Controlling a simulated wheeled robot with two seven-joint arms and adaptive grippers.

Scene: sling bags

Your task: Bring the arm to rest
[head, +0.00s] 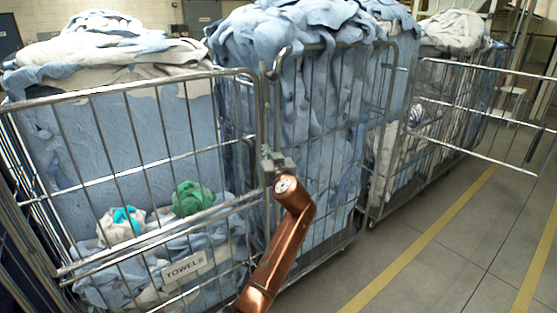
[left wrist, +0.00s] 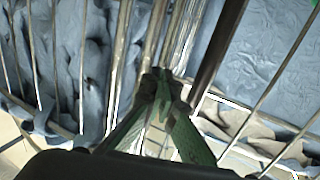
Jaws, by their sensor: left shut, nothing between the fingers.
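My left arm, copper coloured, rises from the bottom middle of the head view. Its left gripper (head: 267,153) is shut and empty, up against or just in front of the metal posts where two cage carts meet; I cannot tell if it touches them. In the left wrist view the green-grey fingers (left wrist: 163,80) come together at the tips, with vertical cart bars right beyond them. My right gripper is not in view.
The left cage cart (head: 140,87) holds blue and white towels, a green bundle (head: 192,199) and a white-and-teal bundle (head: 121,226); its front bears a TOWELS sign (head: 184,267). A middle cart (head: 330,45) is heaped with blue cloth. Clear floor (head: 440,255) lies at right.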

